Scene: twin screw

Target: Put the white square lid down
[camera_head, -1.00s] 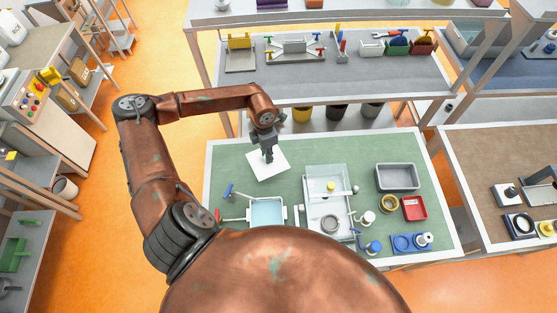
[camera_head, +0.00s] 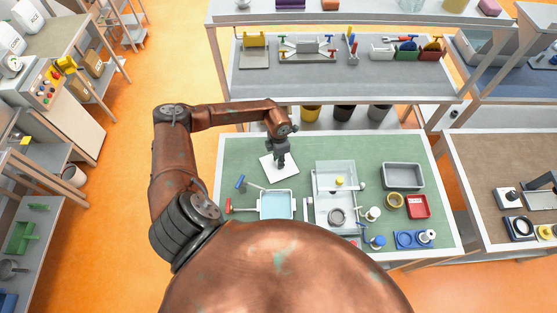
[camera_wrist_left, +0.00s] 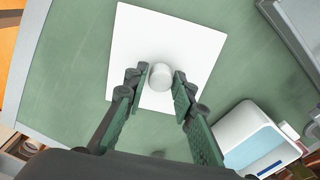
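The white square lid (camera_head: 270,170) is a flat plate with a round knob, over the left rear part of the green tabletop. In the left wrist view the lid (camera_wrist_left: 125,45) fills the upper middle, and its knob (camera_wrist_left: 160,77) stands between the fingers. My left gripper (camera_head: 281,160) points down onto the lid. In the left wrist view the fingers (camera_wrist_left: 161,82) close in on both sides of the knob and look shut on it. The lid looks level and at or very near the table surface; any small gap beneath it cannot be seen. My right gripper is not in view.
A clear-walled white unit (camera_head: 322,183), grey bin (camera_head: 404,165) and red box (camera_head: 419,206) stand to the right. Bare green table surrounds the lid.

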